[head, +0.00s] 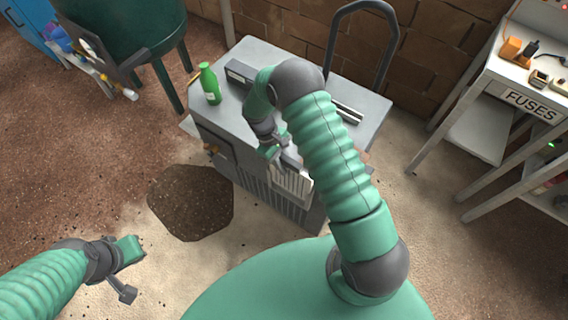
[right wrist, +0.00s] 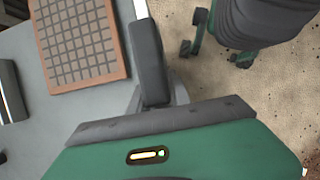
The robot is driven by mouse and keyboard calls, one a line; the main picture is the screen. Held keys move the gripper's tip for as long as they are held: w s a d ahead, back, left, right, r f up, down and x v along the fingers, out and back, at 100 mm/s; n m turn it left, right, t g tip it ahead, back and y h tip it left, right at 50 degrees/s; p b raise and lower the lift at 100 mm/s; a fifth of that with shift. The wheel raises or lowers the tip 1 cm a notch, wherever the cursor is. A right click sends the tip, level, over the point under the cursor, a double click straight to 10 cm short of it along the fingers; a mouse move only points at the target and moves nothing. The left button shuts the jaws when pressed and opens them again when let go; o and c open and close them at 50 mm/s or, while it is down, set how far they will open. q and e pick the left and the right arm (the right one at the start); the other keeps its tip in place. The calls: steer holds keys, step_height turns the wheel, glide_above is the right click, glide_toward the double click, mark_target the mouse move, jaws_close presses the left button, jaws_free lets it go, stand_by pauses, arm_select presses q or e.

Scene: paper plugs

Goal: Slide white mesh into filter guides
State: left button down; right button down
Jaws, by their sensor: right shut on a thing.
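The white mesh (head: 291,184) is a pale ribbed panel at the front upper edge of the grey machine (head: 225,118). My right gripper (head: 280,158) is shut on it from above. In the right wrist view one dark finger (right wrist: 148,62) shows beside a thin pale edge, likely the mesh edge-on; the grip itself is hidden. I cannot tell whether the mesh sits inside guides; the guides are not clearly visible. My left gripper (head: 124,272) is empty over the floor at lower left, away from the machine; its finger gap is unclear.
A brown-framed grid panel (right wrist: 80,42) lies on a grey surface in the right wrist view. A fuse bench (head: 525,75) is at right; a dark floor patch (head: 190,202) lies left.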

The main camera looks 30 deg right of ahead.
steer(key=shift+f+b, duration=0.7)
steer(key=shift+f, duration=0.45)
steer(key=shift+r+p, duration=0.25)
steer(key=shift+p, duration=0.1)
steer(key=shift+p, duration=0.3)
stand_by(0.9)
steer(key=shift+f, duration=0.25)
steer(key=shift+r, duration=0.25)
stand_by(1.3)
steer(key=shift+f, duration=0.3)
steer(key=shift+a, duration=0.1)
steer(key=shift+r+p, duration=0.15)
steer(key=shift+p, duration=0.15)
steer(key=shift+r, duration=0.1)
stand_by(1.1)
